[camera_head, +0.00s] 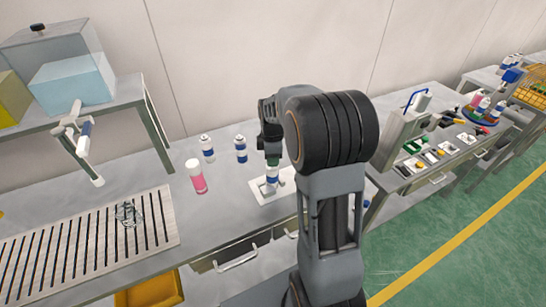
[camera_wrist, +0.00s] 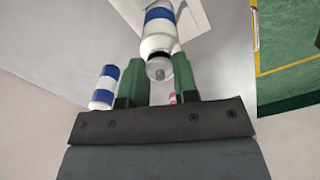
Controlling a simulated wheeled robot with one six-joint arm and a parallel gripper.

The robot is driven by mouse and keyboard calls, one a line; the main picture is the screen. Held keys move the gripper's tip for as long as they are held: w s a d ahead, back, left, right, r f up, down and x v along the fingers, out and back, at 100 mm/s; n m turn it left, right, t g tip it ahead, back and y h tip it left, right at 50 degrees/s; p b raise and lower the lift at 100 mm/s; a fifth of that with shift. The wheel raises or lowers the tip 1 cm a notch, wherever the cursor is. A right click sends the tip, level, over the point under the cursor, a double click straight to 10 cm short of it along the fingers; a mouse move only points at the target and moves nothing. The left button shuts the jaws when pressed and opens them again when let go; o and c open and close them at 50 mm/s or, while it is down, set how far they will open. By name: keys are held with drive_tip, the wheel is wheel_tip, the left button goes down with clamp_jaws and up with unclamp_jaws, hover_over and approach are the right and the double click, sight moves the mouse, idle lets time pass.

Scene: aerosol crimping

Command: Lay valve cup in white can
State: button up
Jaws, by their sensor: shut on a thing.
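A white can (camera_head: 272,175) with a blue band stands upright on a white plate (camera_head: 284,183) on the bench, directly below my gripper (camera_head: 272,160). The can (camera_wrist: 160,28) shows between and beyond my gripper's green fingers (camera_wrist: 158,72) in the wrist view. A small grey valve cup (camera_wrist: 159,69) sits between the fingertips, in line with the can's top. My gripper is shut on it. Whether the cup touches the can or is just above it, I cannot tell. In the head view the cup is hidden by my gripper.
Two more white-and-blue cans (camera_head: 207,148) (camera_head: 240,149) stand behind left, and a pink can (camera_head: 196,177) stands left. A slotted rack (camera_head: 90,240) lies farther left with a small wire-like item on it. A tool bench (camera_head: 430,160) is to the right.

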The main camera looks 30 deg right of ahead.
drive_tip(key=o, duration=1)
drive_tip(key=shift+c, duration=0.2)
drive_tip(key=shift+o, duration=0.4)
drive_tip(key=o, duration=0.5)
drive_tip(key=shift+r, duration=0.15)
drive_tip(key=shift+r+p, duration=2.65)
drive_tip(key=shift+r, duration=0.75)
